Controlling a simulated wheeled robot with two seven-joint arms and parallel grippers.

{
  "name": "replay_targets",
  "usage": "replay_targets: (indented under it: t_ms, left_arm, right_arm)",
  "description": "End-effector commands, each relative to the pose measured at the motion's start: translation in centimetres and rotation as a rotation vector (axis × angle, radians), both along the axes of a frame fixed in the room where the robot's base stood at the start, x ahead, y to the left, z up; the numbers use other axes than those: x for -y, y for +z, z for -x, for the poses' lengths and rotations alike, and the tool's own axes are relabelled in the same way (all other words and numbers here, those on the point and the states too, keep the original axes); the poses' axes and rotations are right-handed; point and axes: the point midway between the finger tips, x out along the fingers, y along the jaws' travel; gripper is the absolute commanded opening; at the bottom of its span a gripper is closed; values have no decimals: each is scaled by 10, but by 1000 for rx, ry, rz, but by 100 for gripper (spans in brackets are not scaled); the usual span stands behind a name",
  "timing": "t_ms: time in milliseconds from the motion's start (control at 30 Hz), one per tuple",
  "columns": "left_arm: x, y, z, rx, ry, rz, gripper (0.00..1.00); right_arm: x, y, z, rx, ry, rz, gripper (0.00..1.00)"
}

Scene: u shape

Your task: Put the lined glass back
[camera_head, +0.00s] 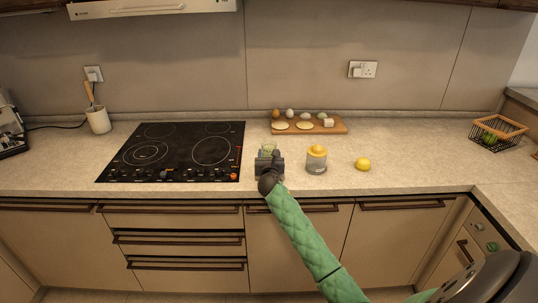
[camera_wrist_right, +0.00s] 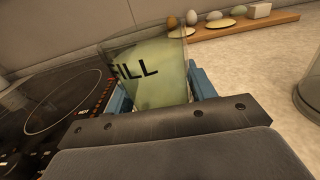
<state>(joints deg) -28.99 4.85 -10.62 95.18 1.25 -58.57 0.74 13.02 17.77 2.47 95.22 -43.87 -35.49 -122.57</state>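The lined glass (camera_head: 268,147) is at my right gripper (camera_head: 269,157), just right of the cooktop. In the right wrist view the clear glass (camera_wrist_right: 158,72) holds pale green liquid and shows dark letters "ILL" on its side. The blue fingers of my right gripper (camera_wrist_right: 160,92) lie on both sides of the glass and appear closed on it. The glass is close to upright. Its base is hidden behind the gripper, so I cannot tell whether it touches the counter. My left gripper is not in view.
A juicer with a yellow top (camera_head: 316,160) and a lemon (camera_head: 363,164) stand to the right. A wooden board (camera_head: 338,128) with eggs and other food lies behind. The black cooktop (camera_head: 180,150) is left. A wire basket (camera_head: 498,133) stands far right. Counter (camera_head: 420,165) right of the lemon is clear.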

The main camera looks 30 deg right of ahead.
Motion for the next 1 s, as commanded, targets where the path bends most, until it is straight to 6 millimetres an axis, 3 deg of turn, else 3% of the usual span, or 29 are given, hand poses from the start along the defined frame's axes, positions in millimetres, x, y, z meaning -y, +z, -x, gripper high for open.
replay_targets:
  t_ms: [100, 433, 567, 1000]
  left_arm:
    - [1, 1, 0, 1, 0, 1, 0]
    - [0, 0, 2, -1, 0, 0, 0]
    - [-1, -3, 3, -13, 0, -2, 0]
    - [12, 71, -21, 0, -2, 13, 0]
  right_arm:
    - [0, 0, 0, 0, 0, 0, 74]
    - [0, 2, 1, 0, 0, 0, 74]
    - [-7, 0, 13, -1, 0, 2, 74]
    - [-49, 1, 81, 0, 0, 1, 74]
